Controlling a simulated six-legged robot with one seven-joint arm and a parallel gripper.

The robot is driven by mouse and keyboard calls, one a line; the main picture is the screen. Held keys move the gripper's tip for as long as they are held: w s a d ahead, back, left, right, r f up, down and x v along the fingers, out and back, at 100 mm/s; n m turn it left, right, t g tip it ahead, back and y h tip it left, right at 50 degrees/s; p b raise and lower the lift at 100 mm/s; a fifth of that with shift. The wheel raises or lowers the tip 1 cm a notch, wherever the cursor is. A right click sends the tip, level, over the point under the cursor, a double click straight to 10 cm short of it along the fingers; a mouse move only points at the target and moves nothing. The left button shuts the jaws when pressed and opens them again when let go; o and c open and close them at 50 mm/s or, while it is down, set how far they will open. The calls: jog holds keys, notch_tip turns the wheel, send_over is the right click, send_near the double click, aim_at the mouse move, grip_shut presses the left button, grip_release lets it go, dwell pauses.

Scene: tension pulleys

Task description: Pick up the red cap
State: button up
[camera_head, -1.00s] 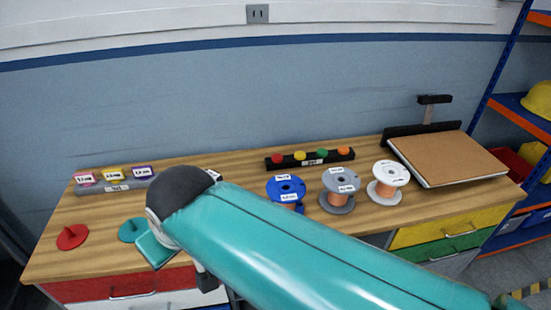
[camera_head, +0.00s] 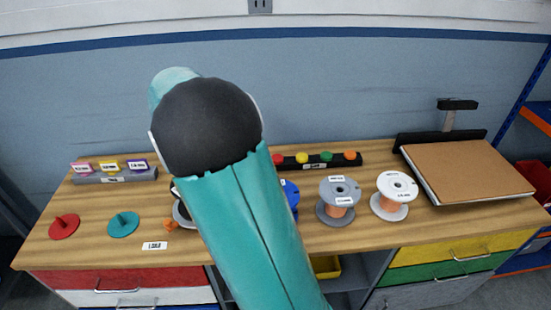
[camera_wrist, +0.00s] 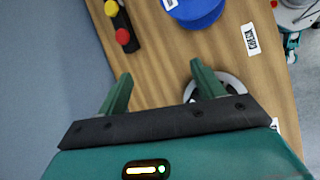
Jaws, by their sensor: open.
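A flat red disc with a short upright stem, which looks like the red cap (camera_head: 65,226), lies at the left end of the wooden table in the head view. A teal disc of the same shape (camera_head: 123,224) lies to its right. A small round red knob (camera_head: 278,160) sits on a black rail and also shows in the wrist view (camera_wrist: 111,8). My gripper (camera_wrist: 162,82) is open, with nothing between its fingers, above bare wood in the wrist view. My arm hides it in the head view. The red disc is not in the wrist view.
The black rail (camera_head: 322,166) holds several coloured knobs. Blue (camera_wrist: 196,9), grey (camera_head: 340,200) and white (camera_head: 396,195) spools stand to the right. A grey rail with labelled pieces (camera_head: 115,176) is at the back left. A brown board (camera_head: 466,172) lies at the right.

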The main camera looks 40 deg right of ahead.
jog(key=w+d+f+n+g+h, duration=0.2)
jog(key=w+d+f+n+h, duration=0.15)
jog(key=d+f, duration=0.2)
jog(key=w+d+f+n+g+h, duration=0.2)
jog(key=w+d+f+h, duration=0.1)
jog(key=w+d+f, duration=0.3)
send_near(277, 161)
jog(key=d, duration=0.3)
jog(key=shift+d+f+n, duration=0.1)
jog(key=shift+d+n, duration=0.15)
jog(key=shift+d, duration=0.05)
jog(key=shift+f+x, duration=0.15)
jog(key=shift+x, duration=1.25)
jog(key=shift+f+x, duration=0.15)
jog(key=shift+x, duration=1.2)
jog(key=shift+w+a, duration=0.1)
jog(key=shift+w, duration=0.05)
jog(key=c, duration=1.1)
jog(key=shift+o, duration=0.2)
